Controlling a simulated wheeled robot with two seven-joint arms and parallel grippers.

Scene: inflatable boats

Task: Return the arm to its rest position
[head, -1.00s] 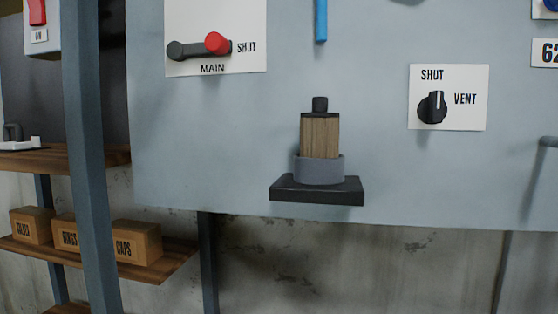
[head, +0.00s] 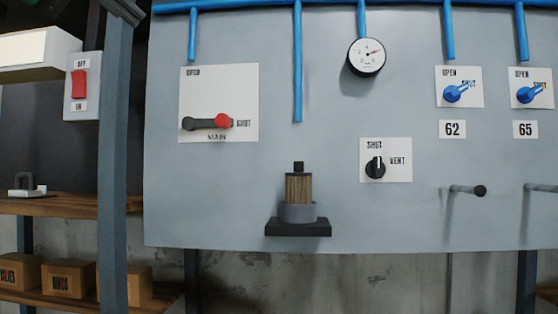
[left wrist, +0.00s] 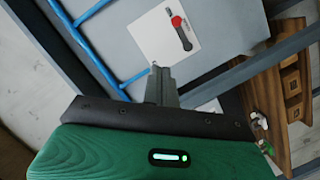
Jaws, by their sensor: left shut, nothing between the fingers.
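My left gripper (left wrist: 160,84) shows in the left wrist view, its grey fingers closed together with nothing between them. Its green housing (left wrist: 150,155) fills the bottom of that view. Beyond the fingers is the grey panel with the main valve lever (left wrist: 181,33). No gripper or arm shows in the head view. There the main lever (head: 206,123) lies level with its red knob at the SHUT side. My right gripper is in neither view.
The grey panel (head: 230,215) carries a gauge (head: 366,57), a vent knob (head: 375,167), blue valves (head: 453,93) and blue pipes (head: 298,60). Shelves with boxes (head: 68,278) and a post (head: 113,170) are at left.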

